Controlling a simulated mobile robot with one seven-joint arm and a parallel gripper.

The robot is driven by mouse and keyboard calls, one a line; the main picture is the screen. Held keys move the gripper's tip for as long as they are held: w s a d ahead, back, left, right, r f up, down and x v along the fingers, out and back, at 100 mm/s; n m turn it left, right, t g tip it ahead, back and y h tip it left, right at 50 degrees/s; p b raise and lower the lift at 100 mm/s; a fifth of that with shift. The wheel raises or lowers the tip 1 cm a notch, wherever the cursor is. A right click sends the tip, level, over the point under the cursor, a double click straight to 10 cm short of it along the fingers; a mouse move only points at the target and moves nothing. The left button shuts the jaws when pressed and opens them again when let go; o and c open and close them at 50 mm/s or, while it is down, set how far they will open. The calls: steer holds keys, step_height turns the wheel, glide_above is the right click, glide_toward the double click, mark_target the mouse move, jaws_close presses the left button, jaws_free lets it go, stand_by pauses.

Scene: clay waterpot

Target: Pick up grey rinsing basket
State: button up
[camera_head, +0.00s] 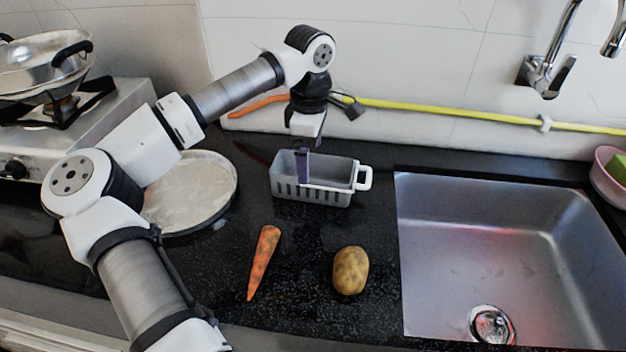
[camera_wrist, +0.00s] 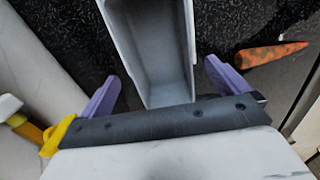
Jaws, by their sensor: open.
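The grey rinsing basket (camera_head: 328,192) stands upright on the black counter, between the round metal plate and the sink. It has slotted sides and a white handle at its right end. My gripper (camera_head: 303,168) is over the basket's left part, pointing down. In the wrist view my gripper (camera_wrist: 163,92) is open, with one purple finger on each side of the basket (camera_wrist: 152,60) and a gap beside each. The basket looks empty inside. I cannot tell how far down the fingertips reach along its walls.
A carrot (camera_head: 264,262) and a potato (camera_head: 350,270) lie in front of the basket. A round metal plate (camera_head: 192,195) is left, a sink (camera_head: 500,245) right. A yellow hose (camera_head: 440,108) runs along the wall behind. A stove (camera_head: 75,130) with a pan (camera_head: 45,62) stands far left.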

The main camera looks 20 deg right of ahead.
mark_target(313, 171)
steer(key=shift+s+d+f+p, duration=0.15)
steer(key=shift+f+p, duration=0.15)
steer(key=shift+f, duration=1.1)
steer(key=shift+w+d+f+p, duration=0.1)
steer(key=shift+f+p, duration=0.15)
steer(key=shift+f, duration=1.1)
steer(key=c, duration=1.1)
steer(key=shift+r, duration=0.15)
step_height(313, 171, up, 20)
steer(key=shift+f+b, duration=0.1)
steer(key=shift+b, duration=0.35)
